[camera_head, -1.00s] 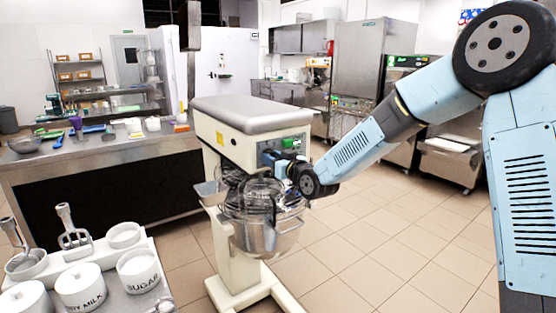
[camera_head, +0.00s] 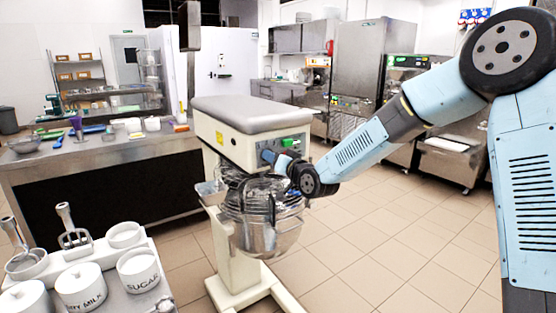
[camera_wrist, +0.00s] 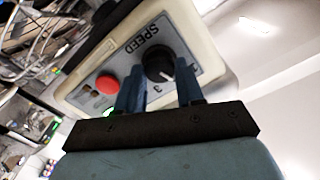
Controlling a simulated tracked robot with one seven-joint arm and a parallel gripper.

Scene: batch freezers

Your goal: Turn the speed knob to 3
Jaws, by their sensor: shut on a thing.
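The mixer (camera_head: 225,130) stands in the middle of the head view with its control panel facing right. In the wrist view the black speed knob (camera_wrist: 158,64) sits under the upside-down word SPEED, with a white pointer mark angled down and right. A printed 3 shows just below the knob, near the pointer. My gripper (camera_wrist: 160,82) has one blue finger on each side of the knob's lower part and is shut on it. In the head view my gripper (camera_head: 278,160) is at the panel, and the arm hides the knob.
A red button (camera_wrist: 106,84) is beside the left finger. The steel bowl (camera_head: 265,235) and wire guard are below my wrist. A steel counter (camera_head: 100,155) is at left, and a trolley with canisters (camera_head: 138,270) is at front left. Floor at right is clear.

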